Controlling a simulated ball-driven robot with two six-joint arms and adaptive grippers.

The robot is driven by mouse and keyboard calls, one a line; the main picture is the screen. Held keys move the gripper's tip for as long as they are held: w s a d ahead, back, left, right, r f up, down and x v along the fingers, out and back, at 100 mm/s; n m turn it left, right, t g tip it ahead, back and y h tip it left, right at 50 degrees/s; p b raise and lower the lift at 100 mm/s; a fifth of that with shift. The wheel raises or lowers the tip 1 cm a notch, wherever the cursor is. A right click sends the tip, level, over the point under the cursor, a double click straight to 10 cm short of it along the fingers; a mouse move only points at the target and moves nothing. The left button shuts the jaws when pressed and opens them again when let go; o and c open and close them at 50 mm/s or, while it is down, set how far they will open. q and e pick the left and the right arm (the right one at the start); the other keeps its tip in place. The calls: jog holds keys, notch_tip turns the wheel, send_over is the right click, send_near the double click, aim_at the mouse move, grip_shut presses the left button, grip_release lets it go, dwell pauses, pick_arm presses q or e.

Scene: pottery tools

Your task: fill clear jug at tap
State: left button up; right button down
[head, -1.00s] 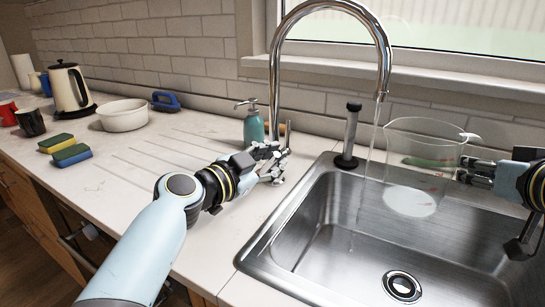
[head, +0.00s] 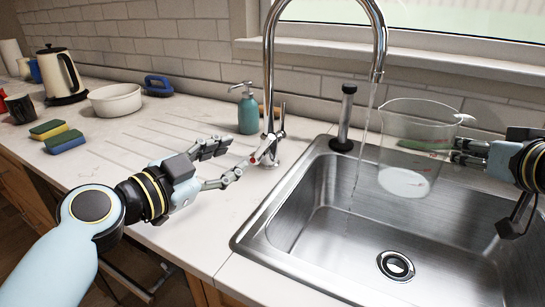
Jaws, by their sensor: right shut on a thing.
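The clear jug (head: 412,148) is held upright above the sink, to the right of the water stream. My right gripper (head: 458,152) is shut on the jug at its right side, where the handle is; the fingers are partly hidden by the jug. Water runs from the spout of the chrome tap (head: 268,75) down past the jug's left side into the sink (head: 325,225). The tap's lever stands at its base.
A teal soap bottle (head: 248,112) stands behind my left gripper. Sponges (head: 64,141), a white bowl (head: 116,101) and a kettle (head: 60,75) stand farther left.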

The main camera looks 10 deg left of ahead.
pick_arm(q)
jog(key=shift+s+a, duration=0.25)
jog(key=shift+s, duration=0.2)
